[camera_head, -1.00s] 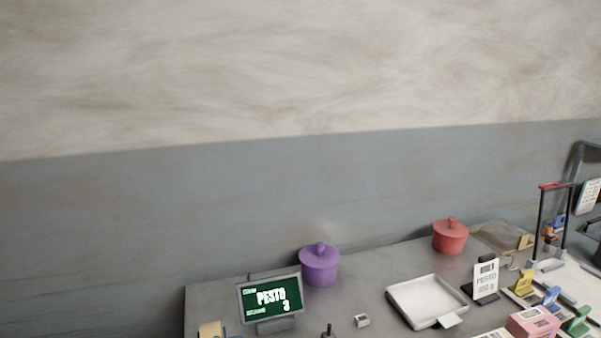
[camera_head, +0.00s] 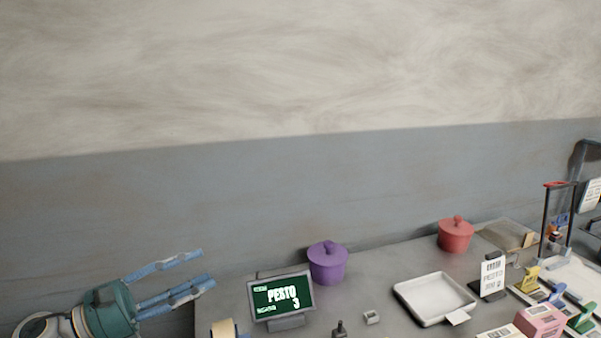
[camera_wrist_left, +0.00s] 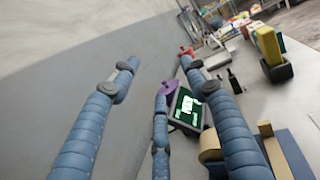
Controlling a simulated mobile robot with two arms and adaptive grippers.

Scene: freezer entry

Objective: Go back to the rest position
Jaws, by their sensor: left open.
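My left gripper (camera_head: 205,270) has blue fingers and a green body. It is at the bottom left of the head view, left of the counter's left end and in front of the grey wall band. Its fingers are spread and nothing is between them. In the left wrist view the open fingers (camera_wrist_left: 155,85) point along the wall toward the counter, with the green screen showing behind them. My right gripper is in neither view.
The grey counter (camera_head: 385,270) holds a screen reading PESTO 3 (camera_head: 282,296), a purple pot (camera_head: 327,264), a red pot (camera_head: 455,235), a white tray (camera_head: 434,299) and a tape roll (camera_head: 224,328). Several small items crowd its right end. The wall above is bare.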

